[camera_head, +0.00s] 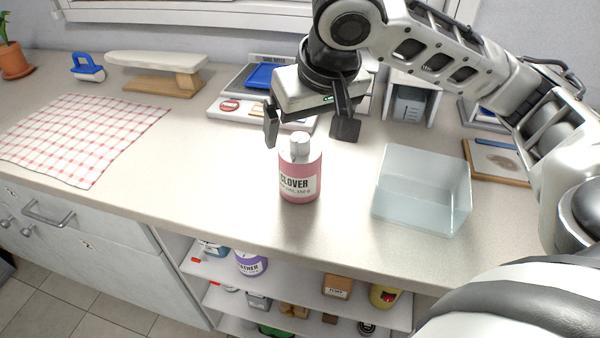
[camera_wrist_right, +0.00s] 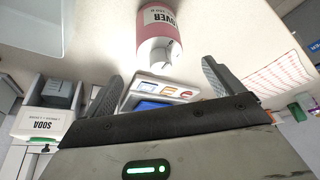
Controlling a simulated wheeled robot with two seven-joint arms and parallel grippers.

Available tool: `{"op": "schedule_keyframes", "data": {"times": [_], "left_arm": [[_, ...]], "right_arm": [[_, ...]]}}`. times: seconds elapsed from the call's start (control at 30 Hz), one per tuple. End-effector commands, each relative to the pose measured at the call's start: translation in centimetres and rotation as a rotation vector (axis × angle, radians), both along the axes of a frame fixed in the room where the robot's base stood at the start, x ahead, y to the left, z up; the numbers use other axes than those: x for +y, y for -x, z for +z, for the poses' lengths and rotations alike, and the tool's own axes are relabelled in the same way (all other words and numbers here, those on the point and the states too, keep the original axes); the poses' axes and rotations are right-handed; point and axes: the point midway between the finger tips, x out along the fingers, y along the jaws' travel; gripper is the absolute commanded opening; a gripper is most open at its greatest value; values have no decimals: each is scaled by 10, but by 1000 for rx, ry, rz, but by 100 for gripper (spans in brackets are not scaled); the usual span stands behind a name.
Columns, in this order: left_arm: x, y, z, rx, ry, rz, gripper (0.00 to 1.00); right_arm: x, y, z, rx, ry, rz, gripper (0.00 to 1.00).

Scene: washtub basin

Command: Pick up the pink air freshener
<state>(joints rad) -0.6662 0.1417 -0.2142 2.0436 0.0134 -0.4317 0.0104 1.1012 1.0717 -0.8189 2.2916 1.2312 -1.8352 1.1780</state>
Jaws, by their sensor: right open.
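The pink air freshener (camera_head: 300,180) is a pink bottle with a grey-white cap and a white label reading "CLOVER". It stands upright on the countertop near its front edge. My right gripper (camera_head: 312,136) is open and empty, above and behind the bottle in the head view, apart from it. In the right wrist view the bottle (camera_wrist_right: 158,32) shows upside down at the top, beyond the two spread fingertips (camera_wrist_right: 163,72), with its cap toward the gripper. My left gripper is not in view.
A translucent basin (camera_head: 422,190) stands right of the bottle. A scale with a blue tray (camera_head: 262,76) is behind the gripper. A checkered cloth (camera_head: 85,135) lies left, near a small ironing board (camera_head: 155,62). Open shelves (camera_head: 290,278) with several items are below the counter.

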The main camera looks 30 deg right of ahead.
Motion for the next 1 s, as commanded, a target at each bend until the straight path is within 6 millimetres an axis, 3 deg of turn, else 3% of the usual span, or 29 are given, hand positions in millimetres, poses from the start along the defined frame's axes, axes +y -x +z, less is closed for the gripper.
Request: {"op": "schedule_keyframes", "data": {"times": [0.23, 0.5, 0.8, 0.87, 1.0], "left_arm": [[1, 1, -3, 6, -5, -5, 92], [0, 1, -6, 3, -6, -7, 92], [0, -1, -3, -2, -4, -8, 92], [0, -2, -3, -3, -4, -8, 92], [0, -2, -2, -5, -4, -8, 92]], "right_arm": [[-2, -7, -17, 1, 2, -1, 93], [-4, -23, -52, 1, 0, 1, 93], [-5, -26, -57, -1, 1, 2, 93], [-5, -26, -57, -1, 1, 2, 79], [-5, -26, -57, -1, 1, 2, 40]]}}
